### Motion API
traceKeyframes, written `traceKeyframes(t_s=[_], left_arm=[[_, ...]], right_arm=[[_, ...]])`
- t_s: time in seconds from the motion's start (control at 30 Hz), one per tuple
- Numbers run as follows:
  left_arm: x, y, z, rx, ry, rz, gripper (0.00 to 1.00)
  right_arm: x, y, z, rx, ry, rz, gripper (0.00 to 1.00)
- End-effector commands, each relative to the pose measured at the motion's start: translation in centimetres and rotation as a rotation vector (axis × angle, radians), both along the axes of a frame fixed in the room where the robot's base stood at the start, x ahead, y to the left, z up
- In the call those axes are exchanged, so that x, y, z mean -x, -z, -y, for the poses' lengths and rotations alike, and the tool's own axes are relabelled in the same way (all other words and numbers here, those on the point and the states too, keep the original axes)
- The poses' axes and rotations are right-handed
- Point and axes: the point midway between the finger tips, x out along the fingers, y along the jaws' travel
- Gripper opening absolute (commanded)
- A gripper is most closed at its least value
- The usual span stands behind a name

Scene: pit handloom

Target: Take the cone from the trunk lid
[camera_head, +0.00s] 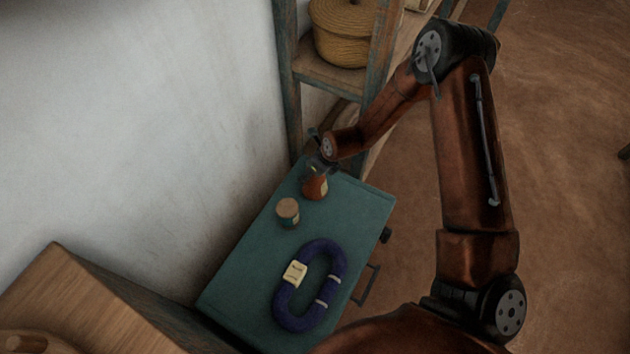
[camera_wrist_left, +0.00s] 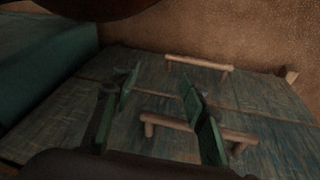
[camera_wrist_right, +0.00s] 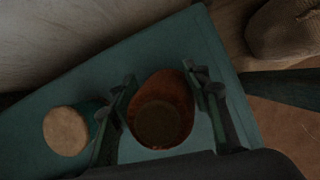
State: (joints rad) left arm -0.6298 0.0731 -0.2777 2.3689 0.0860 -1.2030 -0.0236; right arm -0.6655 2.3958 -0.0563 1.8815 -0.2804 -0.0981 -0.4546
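A rust-orange cone (camera_head: 317,189) with a pale label stands on the green trunk lid (camera_head: 241,270), near its far end. My right gripper (camera_head: 318,164) is at the cone from above. In the right wrist view its spread fingers (camera_wrist_right: 163,100) lie on either side of the cone (camera_wrist_right: 160,112), whose dark round top faces the camera. The fingers look open; I cannot tell if either touches it. My left gripper (camera_wrist_left: 160,115) is open and empty in the left wrist view; it is not seen in the head view.
A tan-topped, labelled spool (camera_head: 288,211) stands close beside the cone. A dark blue yarn hank (camera_head: 334,265) lies nearer on the lid. A shelf post (camera_head: 289,80) and a wound coil (camera_head: 342,30) are behind. A wall borders the left. Wooden handles (camera_wrist_left: 198,62) lie below the left gripper.

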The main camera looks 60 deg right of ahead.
Motion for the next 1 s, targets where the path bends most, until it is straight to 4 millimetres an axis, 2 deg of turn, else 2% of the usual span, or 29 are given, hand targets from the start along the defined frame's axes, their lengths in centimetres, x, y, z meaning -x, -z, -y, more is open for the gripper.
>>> traceKeyframes(t_s=[0.07, 0.4, 0.8, 1.0], left_arm=[[0.0, 0.0, 0.0, 0.0, 0.0, 0.0, 0.4], [0.0, 0.0, 0.0, 0.0, 0.0, -0.001, 0.4], [0.3, -0.4, -0.2, -0.006, 0.002, -0.01, 0.4], [1.7, -2.6, -1.5, -0.041, 0.002, -0.074, 0.4]], right_arm=[[0.0, 0.0, 0.0, 0.0, 0.0, 0.0, 0.37], [0.0, 0.0, 0.0, 0.0, 0.0, 0.0, 0.13], [-0.1, -0.7, 0.0, 0.001, -0.001, 0.003, 0.13], [-0.1, -2.8, 0.0, 0.001, -0.001, 0.006, 0.13]])
